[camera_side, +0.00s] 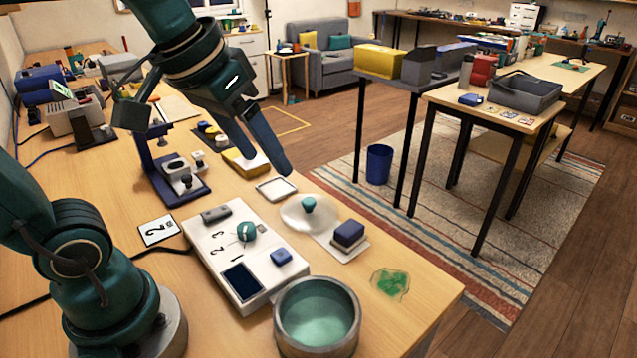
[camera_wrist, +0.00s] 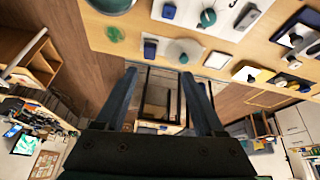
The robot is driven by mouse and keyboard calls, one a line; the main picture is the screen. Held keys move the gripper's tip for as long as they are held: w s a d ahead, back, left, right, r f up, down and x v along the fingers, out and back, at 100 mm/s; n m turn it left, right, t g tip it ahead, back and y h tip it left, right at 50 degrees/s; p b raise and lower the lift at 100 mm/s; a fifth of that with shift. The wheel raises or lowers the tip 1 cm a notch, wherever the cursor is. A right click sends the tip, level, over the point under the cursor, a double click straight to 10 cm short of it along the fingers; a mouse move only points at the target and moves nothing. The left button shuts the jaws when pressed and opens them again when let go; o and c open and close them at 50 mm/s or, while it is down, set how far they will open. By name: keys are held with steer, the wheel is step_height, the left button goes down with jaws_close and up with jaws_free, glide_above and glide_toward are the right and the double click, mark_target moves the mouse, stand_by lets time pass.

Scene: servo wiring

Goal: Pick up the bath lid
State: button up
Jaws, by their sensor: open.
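The bath lid (camera_side: 296,217) is a pale, translucent dome with a green knob (camera_side: 308,203), resting on the wooden table near its right edge. In the wrist view the lid (camera_wrist: 190,46) shows beyond the fingers, at upper centre right. The round grey bath (camera_side: 353,322) with green liquid stands uncovered at the front of the table. My gripper (camera_side: 267,163) is open and empty, above and behind the lid in the side view, apart from it. In the wrist view my gripper (camera_wrist: 158,73) has its two fingers spread, with nothing between them.
A white panel (camera_side: 207,243) with a blue button and a green knob lies left of the lid. A dark blue block (camera_side: 349,233) sits close to its right. A green patch (camera_side: 390,282) lies near the table edge. A blue stand (camera_side: 170,180) rises at the left.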

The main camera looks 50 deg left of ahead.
steer(key=w+a+n+g, duration=0.1)
steer(key=w+a, duration=0.1)
steer(key=w, duration=0.5)
steer(key=n+g, duration=0.3)
steer(key=g, duration=0.1)
glide_above(309, 200)
step_height(309, 200, down, 14)
steer(key=shift+d, duration=0.1)
steer(key=shift+f, duration=2.45)
jaws_close()
